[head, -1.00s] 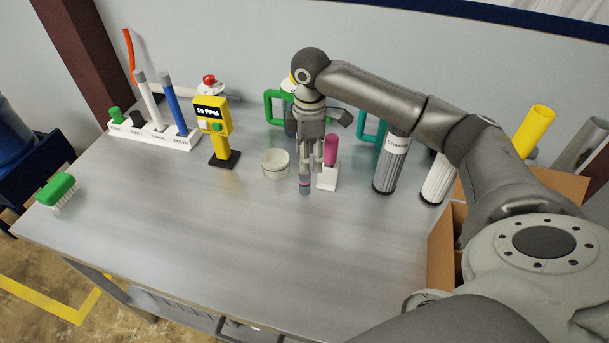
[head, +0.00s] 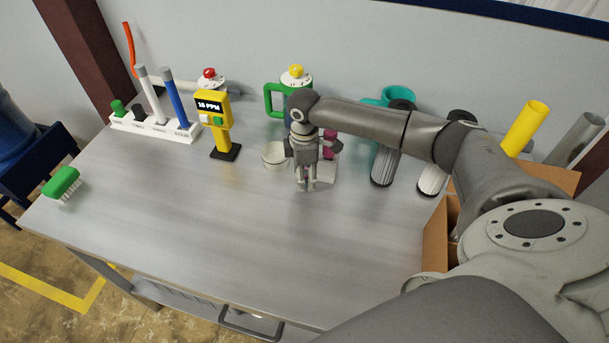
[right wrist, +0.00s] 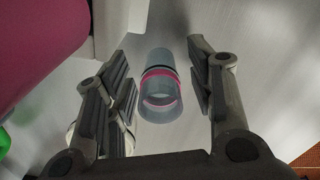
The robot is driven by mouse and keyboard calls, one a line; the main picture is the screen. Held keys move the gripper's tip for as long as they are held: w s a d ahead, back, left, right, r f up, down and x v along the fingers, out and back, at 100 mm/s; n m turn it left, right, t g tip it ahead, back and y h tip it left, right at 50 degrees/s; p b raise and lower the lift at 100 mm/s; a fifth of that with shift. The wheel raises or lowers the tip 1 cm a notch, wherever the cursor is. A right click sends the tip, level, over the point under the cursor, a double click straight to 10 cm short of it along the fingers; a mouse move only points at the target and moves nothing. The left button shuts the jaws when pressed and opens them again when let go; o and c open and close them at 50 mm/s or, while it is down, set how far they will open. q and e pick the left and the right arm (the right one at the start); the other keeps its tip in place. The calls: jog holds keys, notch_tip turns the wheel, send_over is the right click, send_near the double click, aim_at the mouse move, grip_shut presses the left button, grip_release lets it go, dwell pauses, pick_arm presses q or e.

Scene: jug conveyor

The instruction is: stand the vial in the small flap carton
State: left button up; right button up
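The vial (right wrist: 161,70), grey and translucent with a pink band, is between the fingers of my right gripper (right wrist: 163,92) in the right wrist view. The fingers are apart, with a gap on each side of the vial. In the head view my right gripper (head: 306,187) points down at the table, just in front of a white stand; the vial is hidden there. A brown cardboard carton (head: 436,236) with raised flaps is at the table's right side, largely hidden behind my right arm. My left gripper is not in view.
A white stand (head: 327,172) with a pink-handled item (head: 330,143) is close beside my right gripper. A white cup (head: 275,157) is left of it. Dark ribbed cylinders (head: 385,165) stand to the right. The table's front and left middle are clear.

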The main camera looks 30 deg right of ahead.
jog(key=c, duration=0.9)
jog(key=shift+r, duration=0.15)
jog(key=shift+c, duration=0.2)
